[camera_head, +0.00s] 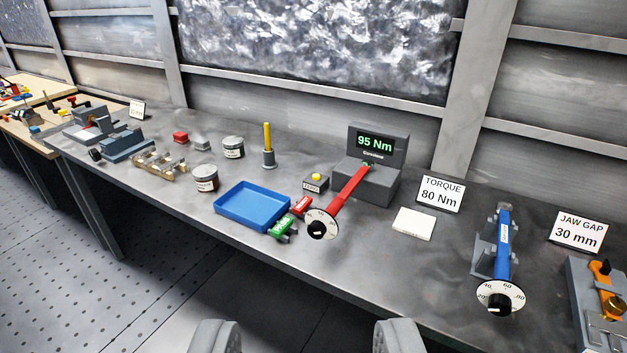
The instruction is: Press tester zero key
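The tester (378,179) is a dark grey block on the bench with a green display (375,144) reading 95 Nm. A red torque wrench (349,190) with a round white dial (321,224) runs from it toward the front edge. The zero key (315,177) is a yellow button on a small dark box (315,186) just left of the tester; the box's label is too small to read surely. My gripper (309,340) shows at the bottom as two grey fingers, wide apart and empty. It is in front of the bench, well short of the key.
A blue tray (252,207), red and green pieces (283,227) and a yellow-handled tool in a holder (268,147) stand left of the wrench. Jars (205,179) stand farther left.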

